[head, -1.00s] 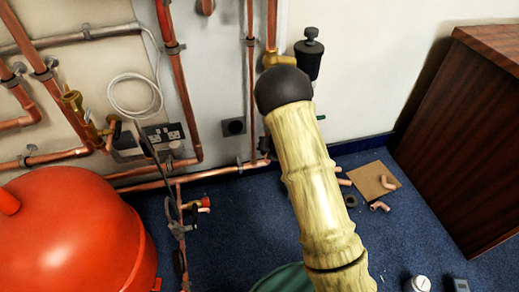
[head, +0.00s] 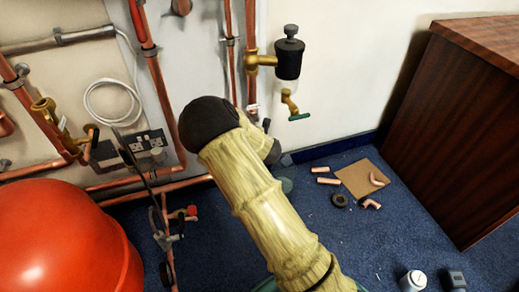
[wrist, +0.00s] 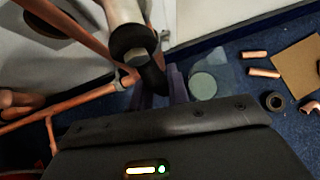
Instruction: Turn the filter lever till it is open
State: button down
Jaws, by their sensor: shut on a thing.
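The lever's tip is hidden between the fingers. In the head view, my arm covers most of the valve and the fingers; a small dark tip (head: 266,125) shows beside the wrist. I cannot tell the lever's exact angle to its pipe.
A black-capped brass fitting (head: 289,58) with a green-handled tap (head: 299,117) stands on the wall to the right. Copper pipes (head: 180,98) run at left above a red tank (head: 65,245). Pipe pieces and a board (head: 362,178) lie on the blue floor; a wooden cabinet (head: 455,130) stands right.

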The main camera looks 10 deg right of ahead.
jog(key=shift+d, duration=0.15)
jog(key=c, duration=1.3)
grip_release()
jog(key=shift+c, duration=0.2)
jog(key=p+v, duration=0.8)
jog(key=v, duration=0.9)
jog(key=shift+s, duration=0.2)
jog(key=shift+r, duration=0.1)
